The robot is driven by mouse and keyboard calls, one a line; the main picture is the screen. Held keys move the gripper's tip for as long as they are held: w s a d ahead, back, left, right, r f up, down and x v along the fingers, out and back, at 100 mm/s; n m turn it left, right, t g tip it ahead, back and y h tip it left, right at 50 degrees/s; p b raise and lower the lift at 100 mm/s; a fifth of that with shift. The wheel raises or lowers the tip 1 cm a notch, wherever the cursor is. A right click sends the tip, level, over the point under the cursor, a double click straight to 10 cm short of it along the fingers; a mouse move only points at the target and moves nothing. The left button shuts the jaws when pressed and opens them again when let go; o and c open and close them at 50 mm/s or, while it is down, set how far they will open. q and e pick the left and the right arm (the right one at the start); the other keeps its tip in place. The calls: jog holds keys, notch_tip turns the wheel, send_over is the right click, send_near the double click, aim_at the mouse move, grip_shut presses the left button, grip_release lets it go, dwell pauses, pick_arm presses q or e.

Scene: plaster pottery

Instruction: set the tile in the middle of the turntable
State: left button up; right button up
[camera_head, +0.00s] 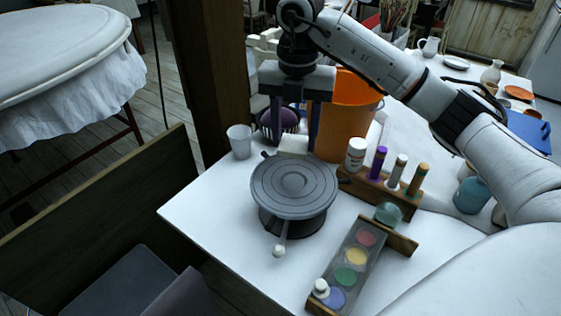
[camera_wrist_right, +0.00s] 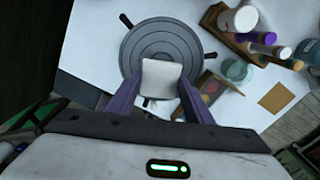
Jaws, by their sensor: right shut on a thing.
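The white tile (camera_head: 293,144) is held between the purple-grey fingers of my right gripper (camera_head: 294,135), which is shut on it. In the head view they hang just behind the far rim of the grey turntable (camera_head: 295,187). The turntable has concentric rings, a raised middle and side handles. In the right wrist view the tile (camera_wrist_right: 161,78) covers part of the turntable (camera_wrist_right: 140,47) near its rim. The gap between tile and turntable cannot be told exactly. My left gripper is not in view.
A white cup (camera_head: 240,141), a purple striped bowl (camera_head: 283,122) and an orange bucket (camera_head: 345,115) stand behind the turntable. A wooden rack (camera_head: 385,193) with bottles is to its right. A paint palette (camera_head: 348,262) lies at front right. Bare white table (camera_head: 205,207) is left.

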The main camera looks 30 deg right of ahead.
aim_at(297, 145)
jog(key=f, duration=0.4)
jog(key=shift+s+f, duration=0.3)
jog(key=shift+s, duration=0.1)
jog(key=shift+w+f, duration=0.1)
jog(key=shift+f, duration=2.25)
jog(key=o, duration=1.1)
notch_tip(297, 145, up, 12)
jog(key=shift+r+p, duration=0.2)
jog(key=shift+p, duration=0.2)
